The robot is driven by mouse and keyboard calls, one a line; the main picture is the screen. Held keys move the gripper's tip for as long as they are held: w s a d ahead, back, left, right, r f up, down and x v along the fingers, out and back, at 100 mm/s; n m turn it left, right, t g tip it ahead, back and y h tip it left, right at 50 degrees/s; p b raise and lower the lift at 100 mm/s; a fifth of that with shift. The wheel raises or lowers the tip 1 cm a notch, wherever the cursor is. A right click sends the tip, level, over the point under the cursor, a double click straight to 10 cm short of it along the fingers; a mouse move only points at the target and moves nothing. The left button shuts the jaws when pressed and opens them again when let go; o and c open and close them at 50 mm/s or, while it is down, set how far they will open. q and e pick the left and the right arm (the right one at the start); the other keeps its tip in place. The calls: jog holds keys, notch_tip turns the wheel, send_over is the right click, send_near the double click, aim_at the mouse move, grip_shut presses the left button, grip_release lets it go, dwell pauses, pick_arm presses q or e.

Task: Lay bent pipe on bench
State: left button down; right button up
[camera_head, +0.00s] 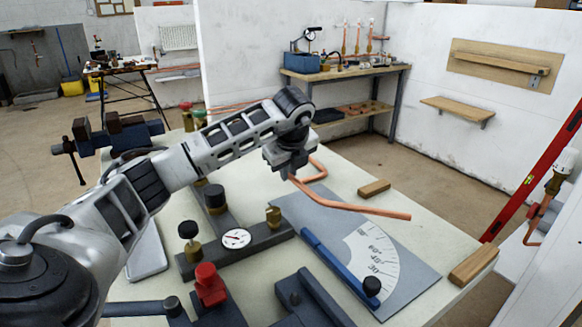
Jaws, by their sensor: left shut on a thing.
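A bent copper pipe (350,207) is held in my left gripper (292,172), over the bench (350,172). One long leg of the pipe points to the right, above a grey angle plate; a shorter bent part shows behind the gripper. The gripper is shut on the pipe, with its fingertips partly hidden by its own body. I cannot tell whether the pipe touches the plate. My right gripper is not in view.
The grey angle plate (420,275) has a blue arm (338,266). Wooden blocks (374,188) (473,265) lie near the right edge. A dark fixture with a gauge (237,238) and a blue vise (118,133) stand left. A red level (535,170) leans at right.

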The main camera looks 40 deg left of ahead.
pick_arm(q)
jog(key=shift+f+b, duration=0.45)
jog(key=shift+f, duration=0.4)
jog(key=shift+w+t+b, duration=0.1)
jog(key=shift+t+b, duration=0.2)
jog(key=shift+b, duration=0.3)
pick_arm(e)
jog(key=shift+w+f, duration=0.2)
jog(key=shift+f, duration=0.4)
pick_arm(q)
jog(key=shift+a, duration=0.1)
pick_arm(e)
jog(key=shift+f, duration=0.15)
pick_arm(q)
jog(key=shift+f, duration=0.15)
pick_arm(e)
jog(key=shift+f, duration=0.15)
pick_arm(q)
jog(key=shift+f+b, duration=0.35)
jog(key=shift+b, duration=0.1)
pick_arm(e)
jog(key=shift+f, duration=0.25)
pick_arm(q)
jog(key=shift+f+b, duration=0.3)
jog(key=shift+f, duration=0.05)
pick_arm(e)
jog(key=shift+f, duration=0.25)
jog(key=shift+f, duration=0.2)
